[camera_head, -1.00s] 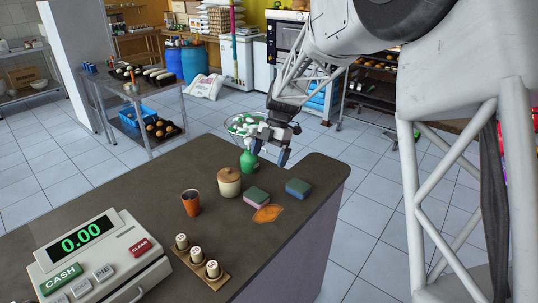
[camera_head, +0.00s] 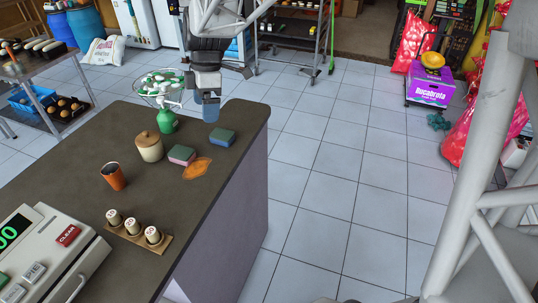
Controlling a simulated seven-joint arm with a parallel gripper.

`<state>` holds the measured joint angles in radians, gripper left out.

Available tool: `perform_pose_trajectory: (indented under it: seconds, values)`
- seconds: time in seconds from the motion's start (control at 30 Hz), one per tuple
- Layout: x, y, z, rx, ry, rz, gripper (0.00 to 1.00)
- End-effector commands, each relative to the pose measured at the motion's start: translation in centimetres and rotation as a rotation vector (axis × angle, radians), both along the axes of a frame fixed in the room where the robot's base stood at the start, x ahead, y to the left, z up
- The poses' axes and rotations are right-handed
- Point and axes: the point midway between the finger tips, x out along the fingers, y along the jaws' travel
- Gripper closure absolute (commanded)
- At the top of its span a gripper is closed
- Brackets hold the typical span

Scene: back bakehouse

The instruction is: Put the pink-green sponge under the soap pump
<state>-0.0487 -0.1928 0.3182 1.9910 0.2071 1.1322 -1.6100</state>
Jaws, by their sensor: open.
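The pink-green sponge (camera_head: 181,155) lies flat on the dark counter, green side up with a pink lower edge. The soap pump (camera_head: 166,121) is a green bottle standing upright behind it, with a pale pump head. No sponge shows beneath the bottle. My gripper (camera_head: 209,104) is above the far part of the counter, right of the soap pump and beyond the sponge. It is open, with nothing seen in it; a blue finger faces the camera and hides much of the other.
A blue-green sponge (camera_head: 222,137) and an orange leaf-shaped mat (camera_head: 197,168) lie close to the pink-green sponge. A lidded jar (camera_head: 149,146), a copper cup (camera_head: 113,176) and a cash register (camera_head: 56,254) stand leftward. The counter's right edge is near the blue-green sponge.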

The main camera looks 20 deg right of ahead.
Motion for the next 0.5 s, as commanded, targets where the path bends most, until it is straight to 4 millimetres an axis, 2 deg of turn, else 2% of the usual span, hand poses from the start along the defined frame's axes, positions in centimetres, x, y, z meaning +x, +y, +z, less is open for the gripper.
perform_pose_trajectory:
  seconds: [0.03, 0.23, 0.5]
  values:
    - [-1.5, -0.4, 0.6, -0.015, -0.007, -0.068, 0.00]
    - [-6.9, -2.0, 2.2, -0.071, -0.025, -0.378, 0.00]
    - [-14.3, -3.8, 2.9, -0.108, -0.059, -0.801, 0.00]
